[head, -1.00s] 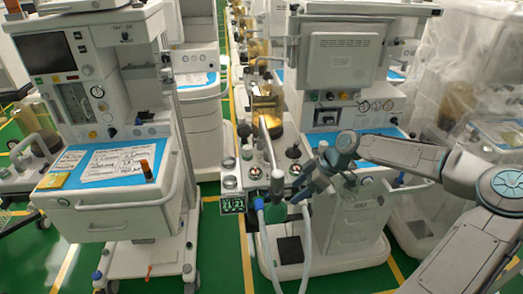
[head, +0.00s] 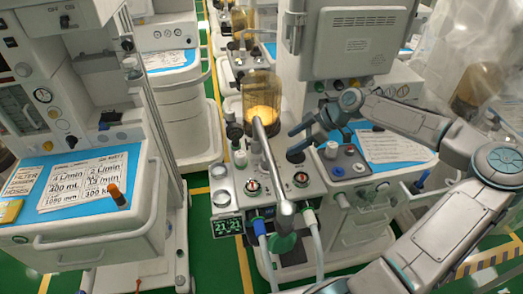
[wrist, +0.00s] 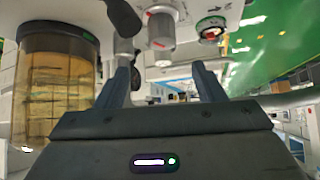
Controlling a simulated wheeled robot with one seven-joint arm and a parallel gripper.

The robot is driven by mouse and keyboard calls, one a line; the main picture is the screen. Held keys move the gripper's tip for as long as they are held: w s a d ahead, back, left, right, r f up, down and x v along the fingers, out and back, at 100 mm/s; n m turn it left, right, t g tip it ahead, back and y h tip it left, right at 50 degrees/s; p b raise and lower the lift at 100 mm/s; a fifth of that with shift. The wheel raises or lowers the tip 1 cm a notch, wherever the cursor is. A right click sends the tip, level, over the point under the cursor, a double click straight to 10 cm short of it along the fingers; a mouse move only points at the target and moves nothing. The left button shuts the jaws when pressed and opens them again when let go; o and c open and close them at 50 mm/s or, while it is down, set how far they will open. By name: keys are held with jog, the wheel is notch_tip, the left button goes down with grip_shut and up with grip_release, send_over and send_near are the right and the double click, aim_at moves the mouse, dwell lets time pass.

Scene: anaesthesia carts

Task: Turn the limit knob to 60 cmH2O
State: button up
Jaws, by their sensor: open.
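The grey breathing-circuit unit (head: 270,205) stands in the middle of the head view, with several knobs and gauges on its top. A black knob (head: 295,155) sits near its right rear, and another black knob (head: 234,132) at its left rear. No label lets me tell which one is the limit knob. My gripper (head: 292,138) is open and empty, just above and behind the right black knob. In the wrist view the open fingers (wrist: 163,78) point toward a grey cylinder with a red mark (wrist: 160,40), apart from it. No scale numbers are legible.
A clear canister with amber contents (head: 262,95) stands behind the unit and shows at left in the wrist view (wrist: 55,90). A slanted metal pipe (head: 268,160) crosses the unit's top. A blue-topped cart (head: 100,225) is at left. Green floor is between.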

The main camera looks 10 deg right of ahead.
aim_at(264, 159)
jog(key=p+x, duration=0.1)
jog(key=x, duration=1.2)
jog(key=shift+s+a+f+p, duration=0.1)
jog(key=shift+s+a+p, duration=0.05)
jog(key=shift+a+p, duration=0.15)
jog(key=shift+d, duration=0.1)
jog(key=c, duration=1)
